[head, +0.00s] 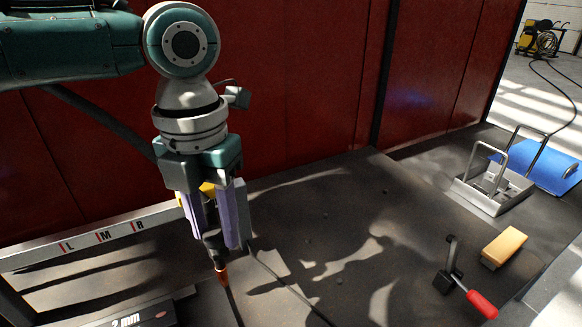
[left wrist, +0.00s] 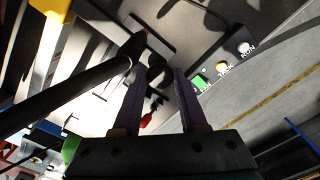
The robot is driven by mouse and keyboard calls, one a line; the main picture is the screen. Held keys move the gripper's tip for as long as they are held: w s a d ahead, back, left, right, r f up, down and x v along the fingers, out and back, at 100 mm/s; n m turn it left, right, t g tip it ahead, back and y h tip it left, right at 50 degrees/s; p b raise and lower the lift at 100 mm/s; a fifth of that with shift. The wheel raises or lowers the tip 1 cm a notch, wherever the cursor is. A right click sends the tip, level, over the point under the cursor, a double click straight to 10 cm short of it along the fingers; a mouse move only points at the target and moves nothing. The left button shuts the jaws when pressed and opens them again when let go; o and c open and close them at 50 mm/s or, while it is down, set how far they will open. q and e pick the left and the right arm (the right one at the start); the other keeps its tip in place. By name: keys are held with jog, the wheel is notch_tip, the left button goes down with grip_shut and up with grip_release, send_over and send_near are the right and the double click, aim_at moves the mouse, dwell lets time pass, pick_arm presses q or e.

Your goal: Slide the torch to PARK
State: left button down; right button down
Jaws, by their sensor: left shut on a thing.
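My left gripper (head: 222,240) has two purple fingers and points down in front of the red wall. It is shut on the dark torch (head: 215,252), whose orange-copper tip points down just above the dark floor plate. A panel there carries a green button (left wrist: 200,82), a yellow one and a white one (left wrist: 246,48); I read TACK and RUN. I see no readable PARK mark. My right gripper is not in view.
A pale rail (head: 85,238) marked L, M, R lies left of the gripper, with a black block (head: 155,315) marked 2 mm below.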

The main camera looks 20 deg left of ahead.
pick_arm(q)
jog(key=shift+w+d, duration=0.15)
jog(key=shift+w, duration=0.05)
jog(key=shift+c, duration=2.3)
grip_release()
notch_tip(320, 180, up, 10)
jog(key=shift+b, duration=0.45)
